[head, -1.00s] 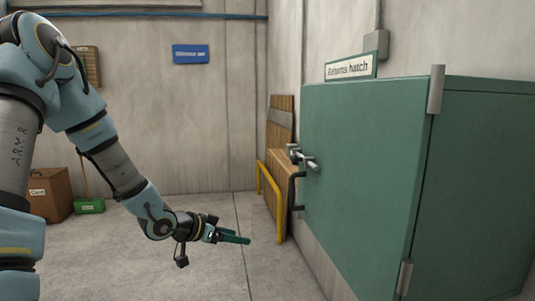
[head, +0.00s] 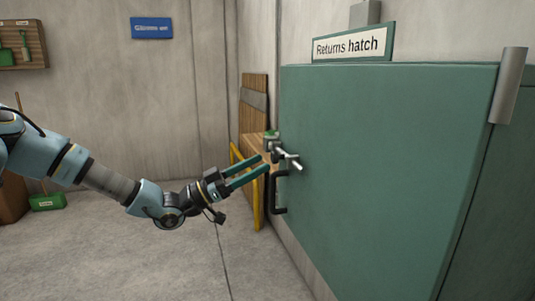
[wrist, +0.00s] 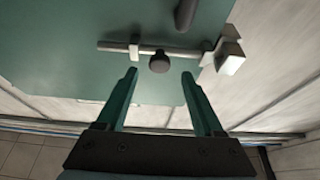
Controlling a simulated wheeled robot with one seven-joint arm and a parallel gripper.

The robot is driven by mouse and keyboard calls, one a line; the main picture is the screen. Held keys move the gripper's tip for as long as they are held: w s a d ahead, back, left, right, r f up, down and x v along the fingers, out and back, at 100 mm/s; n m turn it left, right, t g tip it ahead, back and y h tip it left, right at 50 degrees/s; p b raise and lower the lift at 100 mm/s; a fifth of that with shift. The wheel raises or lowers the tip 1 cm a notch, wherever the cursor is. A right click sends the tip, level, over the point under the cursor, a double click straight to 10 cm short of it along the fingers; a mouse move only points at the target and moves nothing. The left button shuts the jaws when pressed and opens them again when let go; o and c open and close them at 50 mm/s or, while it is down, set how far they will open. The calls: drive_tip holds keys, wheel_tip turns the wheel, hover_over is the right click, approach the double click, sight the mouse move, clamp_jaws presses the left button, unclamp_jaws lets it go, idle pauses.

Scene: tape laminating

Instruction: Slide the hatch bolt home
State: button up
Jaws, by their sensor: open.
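The green hatch door (head: 385,150) stands on the right in the head view, under a "Returns hatch" sign (head: 353,44). The metal bolt (head: 290,159) is near the door's left edge. In the wrist view the bolt rod (wrist: 110,46) runs across the door through brackets, with a dark round knob (wrist: 158,62) on it. A pale keeper block (wrist: 231,58) sits past the door edge at right; I cannot tell whether the rod enters it. My gripper (wrist: 160,74) is open, its green fingertips just short of the knob, one to each side. The gripper also shows in the head view (head: 263,163).
A dark pull handle (head: 277,190) is below the bolt; it also shows in the wrist view (wrist: 185,14). A yellow rail (head: 256,205) and a wooden board (head: 253,105) stand behind, along the wall. The floor (head: 150,255) at left front is clear.

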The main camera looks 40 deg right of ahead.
sight(272, 158)
drive_tip(key=shift+p+x, duration=0.45)
drive_tip(key=shift+x, duration=1.45)
drive_tip(key=shift+c, duration=0.3)
clamp_jaws()
